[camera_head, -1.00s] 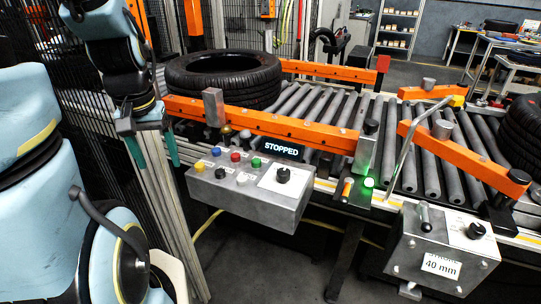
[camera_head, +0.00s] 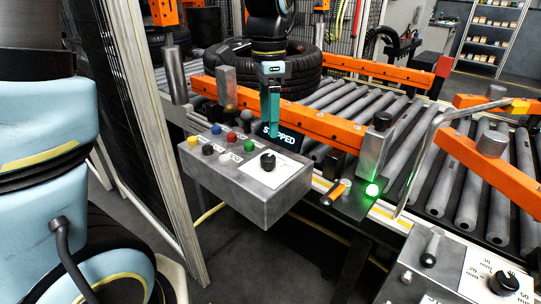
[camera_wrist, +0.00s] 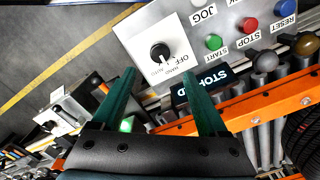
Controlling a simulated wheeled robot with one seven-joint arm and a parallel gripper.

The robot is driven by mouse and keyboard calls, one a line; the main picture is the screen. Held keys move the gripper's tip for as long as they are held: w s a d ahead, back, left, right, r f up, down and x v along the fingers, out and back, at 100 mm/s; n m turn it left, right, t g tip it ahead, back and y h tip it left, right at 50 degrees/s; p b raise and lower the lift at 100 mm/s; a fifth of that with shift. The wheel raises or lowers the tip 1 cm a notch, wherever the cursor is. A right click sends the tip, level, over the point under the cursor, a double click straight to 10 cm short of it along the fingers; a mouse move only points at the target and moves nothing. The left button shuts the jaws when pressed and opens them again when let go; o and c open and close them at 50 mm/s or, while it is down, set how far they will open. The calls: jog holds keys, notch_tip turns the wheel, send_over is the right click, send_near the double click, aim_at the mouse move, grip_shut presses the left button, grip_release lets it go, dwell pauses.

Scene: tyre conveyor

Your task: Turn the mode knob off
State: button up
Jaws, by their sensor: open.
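The mode knob (camera_head: 268,161) is a black round knob on a white label plate, at the right of the grey control box (camera_head: 255,205). In the wrist view the knob (camera_wrist: 160,52) sits beside the printed words OFF, HAND and AUTO. A small white mark shows on the knob; I cannot tell for sure which word it points at. My gripper (camera_head: 273,132) hangs above the far side of the box, behind the knob in the head view. In the wrist view my gripper (camera_wrist: 160,80) has its teal fingers apart and empty, with the knob ahead between their tips, not touched.
Several coloured buttons (camera_head: 231,137) sit left of the knob. A STOPPED display (camera_head: 279,136) and an orange rail (camera_head: 310,122) stand behind the box. A tyre (camera_head: 300,72) lies on the roller conveyor (camera_head: 345,100). A second box (camera_head: 430,270) with another knob is at lower right.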

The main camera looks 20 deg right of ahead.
aim_at(269, 157)
notch_tip(269, 157, down, 10)
jog(key=shift+r+p, duration=0.25)
jog(key=shift+p, duration=0.25)
grip_shut()
dwell(0.4)
